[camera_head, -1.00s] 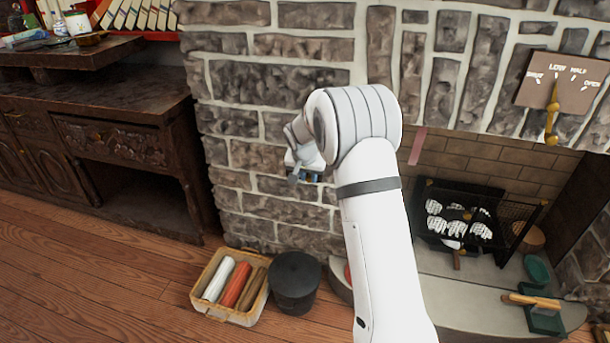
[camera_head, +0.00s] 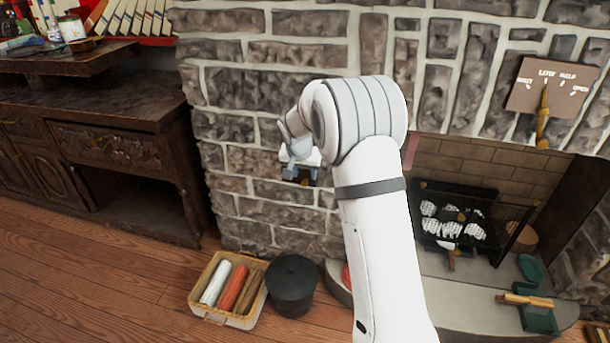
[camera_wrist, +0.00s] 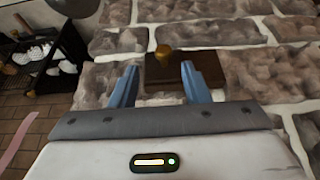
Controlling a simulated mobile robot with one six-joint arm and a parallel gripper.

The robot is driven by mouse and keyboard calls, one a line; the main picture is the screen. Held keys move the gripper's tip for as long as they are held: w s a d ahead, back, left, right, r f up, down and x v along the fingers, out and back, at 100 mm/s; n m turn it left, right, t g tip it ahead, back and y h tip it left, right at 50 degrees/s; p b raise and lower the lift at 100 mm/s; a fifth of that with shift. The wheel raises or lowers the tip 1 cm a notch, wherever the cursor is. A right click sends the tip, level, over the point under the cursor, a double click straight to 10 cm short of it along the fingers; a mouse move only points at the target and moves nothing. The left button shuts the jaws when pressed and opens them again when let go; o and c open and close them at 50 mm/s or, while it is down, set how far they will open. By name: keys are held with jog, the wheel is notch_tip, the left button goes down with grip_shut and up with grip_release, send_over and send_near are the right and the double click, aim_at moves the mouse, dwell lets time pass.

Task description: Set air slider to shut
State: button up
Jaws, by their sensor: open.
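My gripper (camera_wrist: 158,85) is open in the wrist view, its two blue fingers apart. Beyond and between them, on the stone wall, is a dark brown block (camera_wrist: 168,72) with a brass knob (camera_wrist: 163,52), likely the air slider. The knob appears above the fingertips and apart from them. No setting marks are readable on it. In the head view my gripper (camera_head: 299,172) is by the stone wall left of the fireplace, partly hidden by my arm. I cannot make out the knob there.
The fireplace grate (camera_head: 455,220) is right of my arm. Below stand a black bucket (camera_head: 291,287) and a basket (camera_head: 203,302) of rolls. A wooden cabinet (camera_head: 125,150) is at left.

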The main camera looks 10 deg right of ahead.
jog(key=shift+v, duration=1.4)
jog(key=s+d+r+n+p, duration=0.1)
jog(key=s+r+p, duration=0.75)
jog(key=r, duration=0.45)
jog(key=s+d+r+n+p, duration=0.1)
jog(key=s+r+p, duration=0.8)
jog(key=r, duration=0.4)
jog(key=s+r+n+p, duration=0.1)
jog(key=s+r+p, duration=0.3)
jog(key=s, duration=0.3)
jog(key=s+r+n+g+y+p, duration=0.1)
jog(key=s+r+p, duration=0.3)
jog(key=s, duration=0.3)
jog(key=s+r+p, duration=0.5)
jog(key=s, duration=0.3)
jog(key=shift+d+n+y, duration=0.2)
jog(key=shift+n+y, duration=0.2)
